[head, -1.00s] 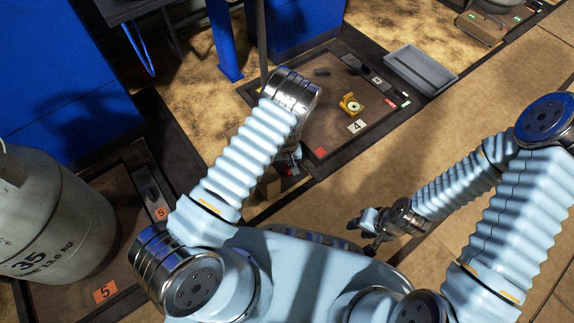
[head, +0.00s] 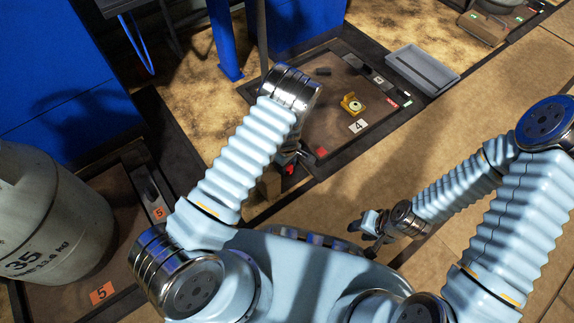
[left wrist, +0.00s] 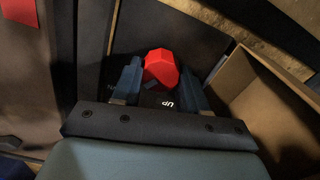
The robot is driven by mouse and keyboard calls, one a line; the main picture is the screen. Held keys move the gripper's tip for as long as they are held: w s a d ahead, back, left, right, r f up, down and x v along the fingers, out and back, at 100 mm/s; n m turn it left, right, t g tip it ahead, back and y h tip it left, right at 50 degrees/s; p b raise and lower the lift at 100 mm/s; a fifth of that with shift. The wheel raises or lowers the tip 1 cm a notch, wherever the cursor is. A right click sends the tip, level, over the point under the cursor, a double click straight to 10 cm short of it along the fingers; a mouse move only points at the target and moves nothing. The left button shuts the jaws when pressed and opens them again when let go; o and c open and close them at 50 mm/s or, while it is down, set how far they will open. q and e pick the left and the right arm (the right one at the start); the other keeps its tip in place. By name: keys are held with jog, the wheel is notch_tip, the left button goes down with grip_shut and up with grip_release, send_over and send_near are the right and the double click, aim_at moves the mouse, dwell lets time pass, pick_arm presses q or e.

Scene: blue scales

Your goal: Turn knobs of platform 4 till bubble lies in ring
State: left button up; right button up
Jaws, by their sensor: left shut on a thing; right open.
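Platform 4 (head: 335,122) is a dark square plate with a white "4" tag (head: 358,126). A yellow bubble level (head: 352,104) with a pale round dial sits on it; the bubble's place in the ring is too small to tell. A red faceted knob (left wrist: 161,68) is between the fingers of my left gripper (left wrist: 160,82), which is shut on it, beside an "UP" mark. The knob also shows at the platform's near corner in the head view (head: 290,169), partly hidden by my left arm. My right gripper (head: 372,228) is open and empty, low over the floor.
A grey tray (head: 423,68) lies right of the platform. A blue post (head: 223,40) stands behind. A grey cylinder marked 35 (head: 45,215) stands on platform 5 (head: 130,265) at left. A brown box (left wrist: 265,95) is close beside my left gripper. Tan floor at right is open.

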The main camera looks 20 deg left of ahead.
pick_arm(q)
jog(key=shift+n, duration=0.4)
jog(key=o, duration=1.1)
jog(key=shift+c, duration=0.2)
notch_tip(320, 180, up, 14)
jog(key=p, duration=0.3)
jog(key=shift+s+f, duration=0.1)
jog(key=shift+f, duration=0.05)
